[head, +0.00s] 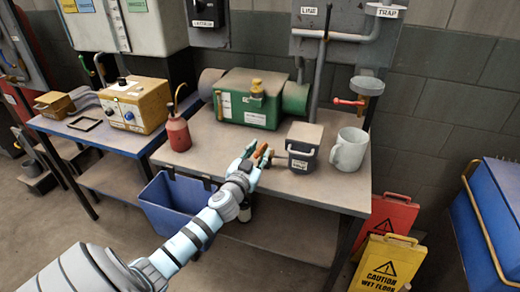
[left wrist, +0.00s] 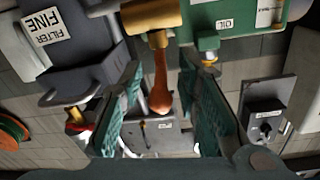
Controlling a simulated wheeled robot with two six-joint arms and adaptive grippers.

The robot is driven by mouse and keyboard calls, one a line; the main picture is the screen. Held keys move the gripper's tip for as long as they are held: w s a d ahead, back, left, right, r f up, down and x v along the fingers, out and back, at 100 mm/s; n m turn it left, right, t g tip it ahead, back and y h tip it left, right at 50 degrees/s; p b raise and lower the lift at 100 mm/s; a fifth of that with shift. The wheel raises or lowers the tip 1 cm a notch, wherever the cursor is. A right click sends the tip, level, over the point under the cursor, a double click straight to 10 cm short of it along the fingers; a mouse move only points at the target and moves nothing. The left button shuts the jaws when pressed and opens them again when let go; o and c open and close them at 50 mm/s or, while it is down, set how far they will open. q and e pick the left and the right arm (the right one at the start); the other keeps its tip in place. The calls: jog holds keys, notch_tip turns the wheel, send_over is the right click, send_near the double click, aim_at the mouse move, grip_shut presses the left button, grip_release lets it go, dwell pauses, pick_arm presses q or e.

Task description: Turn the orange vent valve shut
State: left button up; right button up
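In the left wrist view the orange handle (left wrist: 160,85) hangs from a brass fitting (left wrist: 150,14). My left gripper (head: 257,155) is at the handle. In the left wrist view its two teal fingers (left wrist: 163,108) are open, one on each side of the handle, with a gap visible on both sides. In the head view my gripper partly hides the handle and its fitting. My right gripper is not in view.
A grey filter box (head: 303,147) stands right of my left gripper, beside a white mug (head: 350,149). A red oil can (head: 178,130) stands to the left. A blue bin (head: 172,205) hangs under the bench front. A red-handled valve (head: 350,103) is at the right.

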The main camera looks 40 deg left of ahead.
pick_arm(q)
jog(key=shift+w+a, duration=0.2)
jog(key=shift+w, duration=0.45)
jog(key=shift+c, duration=0.6)
grip_shut()
